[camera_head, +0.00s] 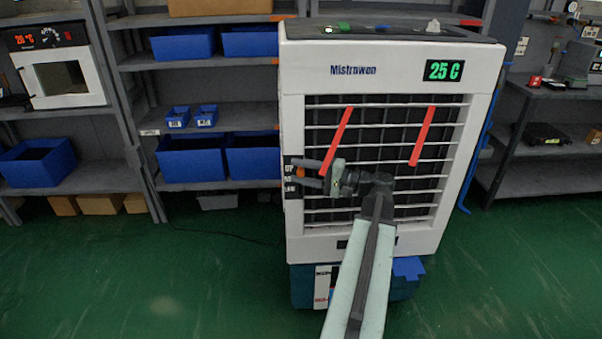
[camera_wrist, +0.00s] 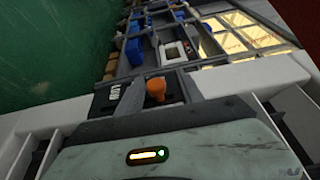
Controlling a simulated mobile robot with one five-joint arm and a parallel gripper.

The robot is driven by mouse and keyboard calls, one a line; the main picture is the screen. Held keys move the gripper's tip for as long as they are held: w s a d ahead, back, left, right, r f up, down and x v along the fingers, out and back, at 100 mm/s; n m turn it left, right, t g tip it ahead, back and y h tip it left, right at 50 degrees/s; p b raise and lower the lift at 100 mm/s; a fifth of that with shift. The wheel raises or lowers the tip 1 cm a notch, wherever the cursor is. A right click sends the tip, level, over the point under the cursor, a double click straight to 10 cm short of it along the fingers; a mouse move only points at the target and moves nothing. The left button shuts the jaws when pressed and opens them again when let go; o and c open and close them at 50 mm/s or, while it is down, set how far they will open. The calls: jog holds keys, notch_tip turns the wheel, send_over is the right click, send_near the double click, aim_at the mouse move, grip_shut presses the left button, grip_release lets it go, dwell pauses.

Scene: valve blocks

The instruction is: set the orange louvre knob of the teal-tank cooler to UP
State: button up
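The white cooler (camera_head: 380,75) with a teal tank (camera_head: 303,287) stands in the middle of the head view. A black label plate (camera_head: 291,188) runs down its left edge, with UP near its top; the lower words are too small to read surely. The orange knob (camera_head: 299,172) is at this plate, near the upper label, and shows in the wrist view (camera_wrist: 155,87). My gripper (camera_head: 300,174) is at the knob, its two grey fingers apart, one above and one below it in the head view. I cannot tell whether either finger touches the knob.
Two red strips (camera_head: 337,140) (camera_head: 422,137) hang on the white louvre grille (camera_head: 385,100). Shelves (camera_head: 222,60) with blue bins (camera_head: 183,47) stand behind at left, and another shelf (camera_head: 555,95) at right. Green floor (camera_head: 130,270) is clear in front.

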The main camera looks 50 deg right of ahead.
jog(key=v, duration=0.8)
jog(key=shift+w+a, duration=0.1)
jog(key=shift+a, duration=0.05)
